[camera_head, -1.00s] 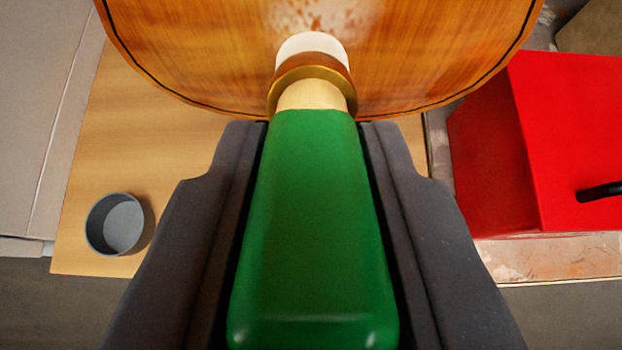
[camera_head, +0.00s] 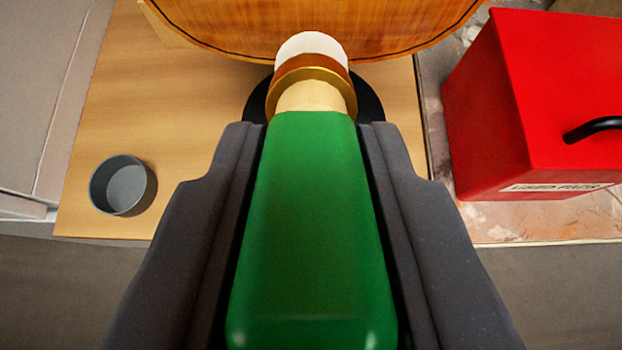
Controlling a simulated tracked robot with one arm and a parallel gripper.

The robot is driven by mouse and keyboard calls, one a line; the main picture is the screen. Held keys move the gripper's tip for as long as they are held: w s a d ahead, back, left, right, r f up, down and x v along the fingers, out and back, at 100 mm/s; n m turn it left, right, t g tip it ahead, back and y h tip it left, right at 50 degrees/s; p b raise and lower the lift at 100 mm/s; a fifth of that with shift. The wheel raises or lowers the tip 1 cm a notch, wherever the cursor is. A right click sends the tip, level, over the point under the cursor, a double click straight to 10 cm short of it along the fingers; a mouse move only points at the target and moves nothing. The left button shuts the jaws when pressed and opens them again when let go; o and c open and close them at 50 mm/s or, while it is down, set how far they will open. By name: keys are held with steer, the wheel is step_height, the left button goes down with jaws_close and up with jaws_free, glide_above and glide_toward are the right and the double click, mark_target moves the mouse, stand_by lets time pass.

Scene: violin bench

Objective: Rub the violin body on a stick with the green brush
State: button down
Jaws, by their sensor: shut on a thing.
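The green brush (camera_head: 308,220) has a green handle, a pale neck, a brass-coloured collar and a white tip. My gripper (camera_head: 314,130) is shut on its handle, with one dark jaw on each side. The brush points away from me, up the picture. The violin body (camera_head: 340,22) is orange-brown wood with a dark edge line, at the top of the view and mostly cut off. The white tip overlaps its lower edge in the picture; I cannot tell whether they touch. A dark round shape (camera_head: 371,106) shows behind the brush neck. The stick is not visible.
A small grey cup (camera_head: 123,186) stands on the wooden board (camera_head: 190,110) at the left. A red box (camera_head: 480,110) with a black handle is at the right on a stained surface. The board's front edge lies below the cup. The board between cup and gripper is clear.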

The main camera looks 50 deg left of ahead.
mark_target(326, 83)
steer(key=shift+s+d, duration=0.45)
steer(key=shift+d, duration=0.05)
steer(key=shift+s+d+b, duration=0.6)
steer(key=shift+s+d, duration=0.35)
steer(key=shift+d, duration=0.2)
stand_by(0.4)
steer(key=shift+t+y, duration=0.4)
steer(key=shift+y, duration=0.1)
steer(key=shift+w+r+b+x, duration=0.15)
steer(key=shift+b+x, duration=0.2)
steer(key=shift+x, duration=0.5)
steer(key=shift+r+b+x, duration=0.15)
steer(key=shift+b+x, duration=0.25)
steer(key=shift+x, duration=0.45)
steer(key=shift+w+r+b+x, duration=0.1)
steer(key=shift+r+b+x, duration=0.2)
steer(key=shift+x, duration=0.55)
steer(key=shift+w+a+f+t+b, duration=0.1)
steer(key=shift+w+a+t+b, duration=0.2)
steer(key=shift+w+a+b, duration=0.35)
steer(key=shift+w+a+y, duration=0.3)
steer(key=shift+w+a, duration=0.3)
steer(key=shift+a, duration=0.1)
